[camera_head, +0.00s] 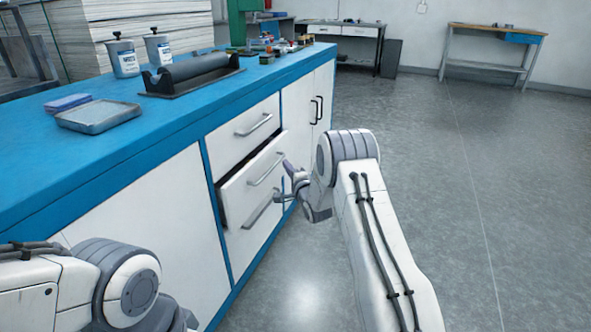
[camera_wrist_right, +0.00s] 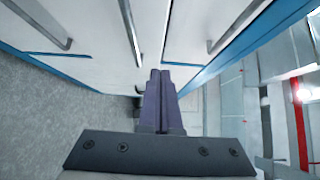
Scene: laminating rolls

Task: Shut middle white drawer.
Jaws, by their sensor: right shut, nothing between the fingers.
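The middle white drawer (camera_head: 241,190) is in the blue-topped cabinet in the head view. It stands partly open, with a dark gap along its left side, and has a grey bar handle (camera_head: 266,168). My right gripper (camera_head: 286,163) is shut and empty, its fingertips at the right end of the drawer front, by the handle. Whether they touch it, I cannot tell. In the right wrist view the closed fingers (camera_wrist_right: 157,75) point towards the white fronts and a bar handle (camera_wrist_right: 130,32). Part of my left arm shows at lower left; its gripper is out of view.
The drawer above (camera_head: 238,132) is closed, and a lower front with a handle (camera_head: 262,210) lies below. The blue worktop (camera_head: 160,118) carries a black roller (camera_head: 195,70), a metal tray (camera_head: 98,116) and two cans. Open grey floor (camera_head: 470,200) lies to the right.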

